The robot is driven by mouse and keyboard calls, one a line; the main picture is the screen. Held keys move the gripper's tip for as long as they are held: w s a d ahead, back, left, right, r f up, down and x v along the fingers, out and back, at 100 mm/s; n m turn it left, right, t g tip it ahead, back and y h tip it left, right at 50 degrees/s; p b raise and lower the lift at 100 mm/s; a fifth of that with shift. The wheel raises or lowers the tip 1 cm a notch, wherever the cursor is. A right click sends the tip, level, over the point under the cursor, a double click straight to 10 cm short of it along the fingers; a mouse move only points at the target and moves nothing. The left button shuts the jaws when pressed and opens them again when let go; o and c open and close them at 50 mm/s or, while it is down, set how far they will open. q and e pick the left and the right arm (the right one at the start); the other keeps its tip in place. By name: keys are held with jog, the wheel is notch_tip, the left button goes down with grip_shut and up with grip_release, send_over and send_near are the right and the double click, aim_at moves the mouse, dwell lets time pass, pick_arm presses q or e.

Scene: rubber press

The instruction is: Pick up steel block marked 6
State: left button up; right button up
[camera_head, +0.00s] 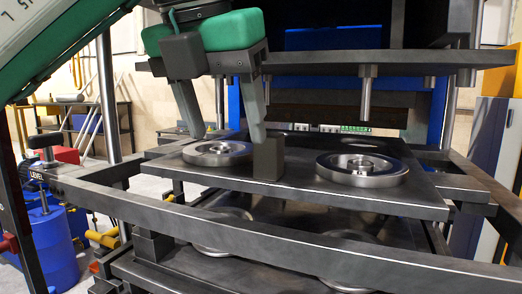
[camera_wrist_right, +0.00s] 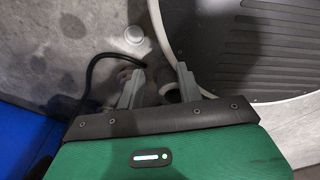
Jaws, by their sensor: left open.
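A dark upright steel block (camera_head: 268,160) stands on the press plate (camera_head: 310,190), between two round steel rings. I cannot read a number on it. My left gripper (camera_head: 224,141) is above the plate in the head view, pointing down with its fingers wide apart and nothing held between them. Its right finger overlaps the block's upper left edge in the picture; I cannot tell whether they touch. Its left finger is over the left ring (camera_head: 218,153). My right gripper (camera_wrist_right: 160,70) shows in the right wrist view with its fingers apart and no object gripped.
The right ring (camera_head: 362,170) lies on the plate right of the block. An upper press plate (camera_head: 400,58) with a hanging pin (camera_head: 366,95) is above. A steel frame bar (camera_head: 240,238) crosses in front. A blue barrel (camera_head: 50,245) stands at the left.

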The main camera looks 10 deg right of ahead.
pick_arm(q)
jog(key=p, duration=0.6)
send_near(269, 134)
jog(key=x, duration=0.4)
jog(key=shift+d+f, duration=0.15)
jog(key=shift+f, duration=0.25)
jog(key=p+x, duration=0.1)
jog(key=x, duration=0.3)
jog(key=shift+w+f, duration=0.3)
jog(key=shift+f, duration=0.35)
pick_arm(e)
jog(key=s+r, duration=0.3)
jog(key=r, duration=0.4)
jog(key=shift+d+r, duration=0.15)
pick_arm(q)
jog(key=c, duration=1.3)
grip_shut()
pick_arm(e)
jog(key=shift+w, duration=0.2)
